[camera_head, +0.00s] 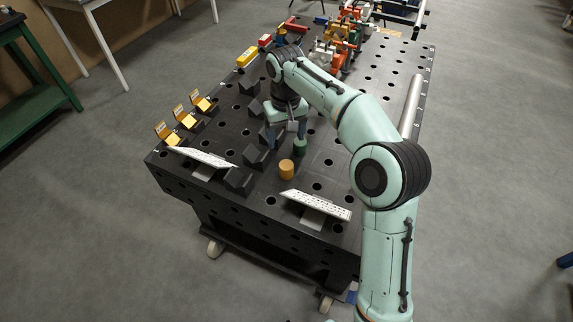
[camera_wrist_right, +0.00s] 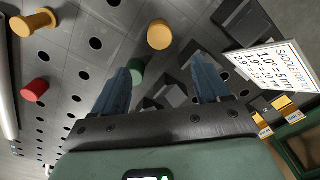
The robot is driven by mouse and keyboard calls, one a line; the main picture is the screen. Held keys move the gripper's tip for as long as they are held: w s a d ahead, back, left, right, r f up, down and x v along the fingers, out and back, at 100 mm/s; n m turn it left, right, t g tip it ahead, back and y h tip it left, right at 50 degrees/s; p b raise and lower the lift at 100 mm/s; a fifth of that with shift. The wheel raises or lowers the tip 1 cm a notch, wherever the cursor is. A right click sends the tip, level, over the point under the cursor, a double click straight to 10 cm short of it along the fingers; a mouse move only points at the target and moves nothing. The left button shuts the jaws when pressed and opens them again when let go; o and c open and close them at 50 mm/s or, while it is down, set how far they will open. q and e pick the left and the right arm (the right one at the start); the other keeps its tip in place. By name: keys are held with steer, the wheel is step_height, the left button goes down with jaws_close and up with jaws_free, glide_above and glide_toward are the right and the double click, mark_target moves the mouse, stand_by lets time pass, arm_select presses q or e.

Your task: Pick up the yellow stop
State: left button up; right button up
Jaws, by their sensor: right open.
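A yellow-orange cylinder (camera_head: 286,169), which looks like the yellow stop, stands upright on the black perforated table (camera_head: 330,150). In the right wrist view the yellow cylinder (camera_wrist_right: 160,36) is beyond the fingertips, between their lines. My right gripper (camera_head: 287,140) points down with its two blue fingers apart, behind the yellow cylinder in the head view. The gripper (camera_wrist_right: 162,68) is empty. A green cylinder (camera_head: 300,148) stands close to one finger; that finger partly hides it in the wrist view. My left gripper is not in view.
Black V-blocks (camera_head: 240,180) stand left of the gripper. White sign plates (camera_head: 318,205) tilt at the near edge. The wrist view also shows a red cylinder (camera_wrist_right: 35,90) and another yellow piece (camera_wrist_right: 35,22). A silver bar (camera_head: 411,105) lies along the right side.

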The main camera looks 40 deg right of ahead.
steer(key=b, duration=0.1)
glide_above(286, 165)
step_height(286, 165, down, 6)
steer(key=shift+d+f, duration=0.1)
steer(key=shift+f, duration=0.05)
steer(key=shift+f+b, duration=0.5)
steer(key=shift+f, duration=2.45)
steer(key=c, duration=1.2)
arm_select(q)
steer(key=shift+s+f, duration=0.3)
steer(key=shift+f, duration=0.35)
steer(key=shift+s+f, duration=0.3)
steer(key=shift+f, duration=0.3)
arm_select(e)
steer(key=shift+r, duration=0.1)
jaws_close()
